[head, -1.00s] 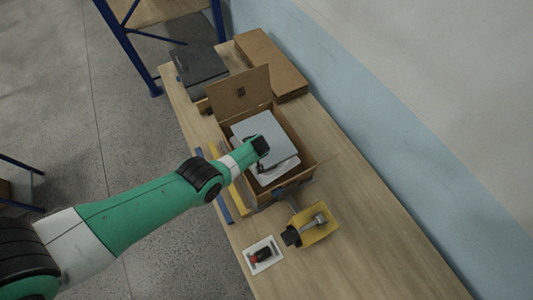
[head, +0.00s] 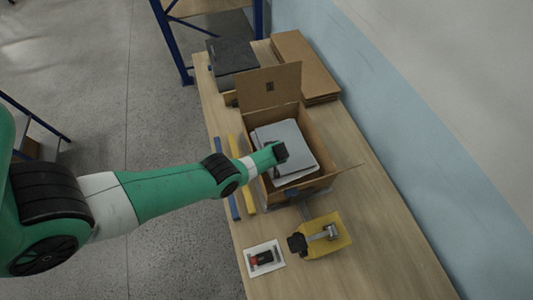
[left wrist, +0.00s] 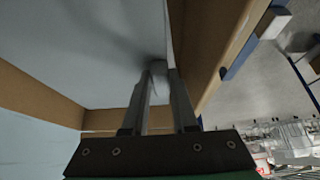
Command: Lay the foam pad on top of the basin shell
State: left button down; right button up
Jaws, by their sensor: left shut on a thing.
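The flat grey foam pad (head: 284,134) is inside the open cardboard box (head: 330,185) in the head view. A pale edge, apparently of the basin shell (head: 299,177), shows just below the pad's near side. The rest of the shell is hidden by the pad. My left gripper (head: 281,152) is over the pad's left part, inside the box. In the left wrist view its fingers (left wrist: 158,72) are shut on the pale blue-grey pad (left wrist: 95,55), which fills the upper middle. I cannot tell whether the pad fully touches the shell. My right gripper is not in view.
The box's far flap (head: 270,86) stands up. A yellow holder with a metal tool (head: 338,238) and a white card with a red-and-black item (head: 264,258) lie nearby. Flat cardboard (head: 305,65) and a dark case (head: 232,62) are at the back. The right table side is clear.

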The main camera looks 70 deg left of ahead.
pick_arm(q)
jog(key=shift+f+b, duration=0.65)
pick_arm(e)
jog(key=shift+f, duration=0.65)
pick_arm(q)
jog(key=c, duration=0.7)
grip_release()
jog(key=shift+r, duration=0.1)
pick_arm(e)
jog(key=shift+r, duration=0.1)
